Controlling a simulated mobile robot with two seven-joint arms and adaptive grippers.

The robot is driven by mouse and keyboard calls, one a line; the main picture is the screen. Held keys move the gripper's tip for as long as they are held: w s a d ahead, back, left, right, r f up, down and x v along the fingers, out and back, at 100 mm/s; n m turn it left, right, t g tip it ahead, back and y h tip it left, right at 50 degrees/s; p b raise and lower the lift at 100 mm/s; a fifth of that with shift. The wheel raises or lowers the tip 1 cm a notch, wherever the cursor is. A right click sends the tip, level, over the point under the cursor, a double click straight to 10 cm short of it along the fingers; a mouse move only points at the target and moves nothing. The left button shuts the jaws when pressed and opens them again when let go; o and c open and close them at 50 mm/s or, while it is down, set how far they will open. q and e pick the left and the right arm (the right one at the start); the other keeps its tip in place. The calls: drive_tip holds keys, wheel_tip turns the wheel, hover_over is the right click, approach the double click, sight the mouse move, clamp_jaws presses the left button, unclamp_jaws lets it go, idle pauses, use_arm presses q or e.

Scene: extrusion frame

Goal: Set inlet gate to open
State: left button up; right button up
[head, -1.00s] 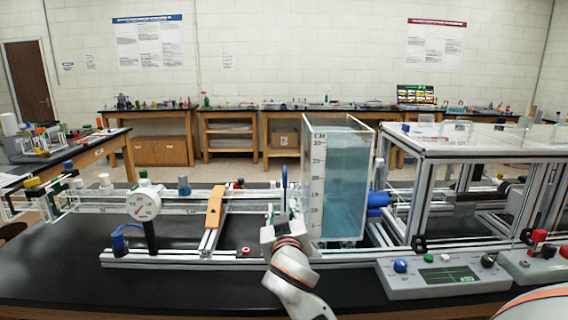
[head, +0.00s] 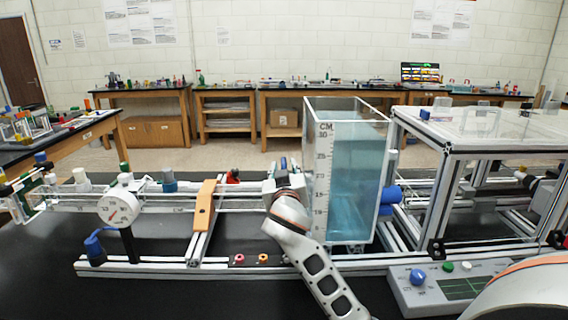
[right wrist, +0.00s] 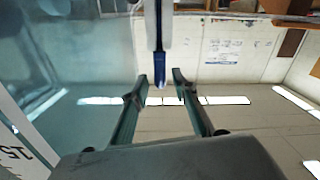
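A clear water tank (head: 345,185) with a CM scale stands right of centre in the head view, holding bluish water. A blue upright handle, seemingly the inlet gate's, shows only its top (head: 283,162) just left of the tank; my right gripper (head: 284,180) hides the rest. In the right wrist view the handle (right wrist: 160,68) hangs as a dark blue bar on a pale stem. My right gripper (right wrist: 160,88) is open, with one finger on each side of the bar and visible gaps. Whether the bar is fully between the fingers in depth is unclear. My left gripper is not in view.
A clear channel with a round dial gauge (head: 119,208) and a wooden strip (head: 204,206) runs left of the tank. A control box (head: 450,284) with a blue knob stands front right. An extrusion frame (head: 440,190) stands right of the tank. Black bench top is free in front.

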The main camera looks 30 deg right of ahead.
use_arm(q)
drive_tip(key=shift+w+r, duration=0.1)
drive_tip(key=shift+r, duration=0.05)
use_arm(e)
drive_tip(key=shift+x, duration=1.4)
